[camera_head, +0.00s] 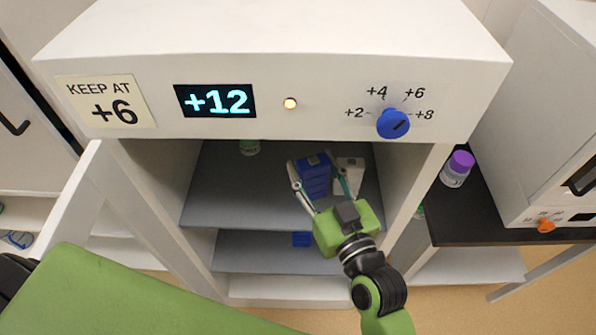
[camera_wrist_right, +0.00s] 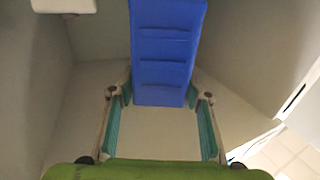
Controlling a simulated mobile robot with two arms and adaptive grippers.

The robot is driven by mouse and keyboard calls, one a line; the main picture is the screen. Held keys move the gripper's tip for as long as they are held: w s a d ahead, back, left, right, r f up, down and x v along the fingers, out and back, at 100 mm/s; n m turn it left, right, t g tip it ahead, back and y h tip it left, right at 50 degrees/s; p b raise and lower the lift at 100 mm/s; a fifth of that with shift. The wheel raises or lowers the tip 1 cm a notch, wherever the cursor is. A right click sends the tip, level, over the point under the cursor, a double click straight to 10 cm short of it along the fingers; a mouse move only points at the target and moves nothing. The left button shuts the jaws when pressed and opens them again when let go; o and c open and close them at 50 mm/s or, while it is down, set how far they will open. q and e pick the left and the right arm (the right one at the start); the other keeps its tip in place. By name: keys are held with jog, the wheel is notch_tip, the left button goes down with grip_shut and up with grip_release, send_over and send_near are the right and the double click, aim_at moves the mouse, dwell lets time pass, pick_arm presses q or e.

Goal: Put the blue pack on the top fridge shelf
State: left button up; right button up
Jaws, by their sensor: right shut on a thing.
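The blue pack (camera_head: 313,175) is a ridged blue block inside the open fridge, over the upper shelf (camera_head: 220,195). My right gripper (camera_head: 319,178) reaches in from the front with its fingers on either side of the pack, shut on it. In the right wrist view the blue pack (camera_wrist_right: 165,60) stands out beyond the fingers of the right gripper (camera_wrist_right: 160,98). I cannot tell whether the pack touches the shelf. My left gripper is not in view.
A small blue item (camera_head: 302,239) lies on the lower shelf (camera_head: 255,258). The upper shelf's left side is clear. The fridge's control panel (camera_head: 330,95) overhangs above.

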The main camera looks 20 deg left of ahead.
jog(key=shift+w+a+f, duration=0.7)
jog(key=shift+f, duration=0.85)
jog(key=shift+w+a+f, duration=0.65)
jog(key=shift+f, duration=0.9)
jog(key=shift+w+a+f, duration=0.7)
jog(key=shift+f, duration=0.85)
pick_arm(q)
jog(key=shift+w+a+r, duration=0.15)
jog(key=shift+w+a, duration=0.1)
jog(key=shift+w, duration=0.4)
pick_arm(e)
jog(key=shift+f, duration=0.2)
jog(key=o, duration=1.3)
jog(key=shift+c, duration=0.2)
jog(key=shift+r, duration=0.1)
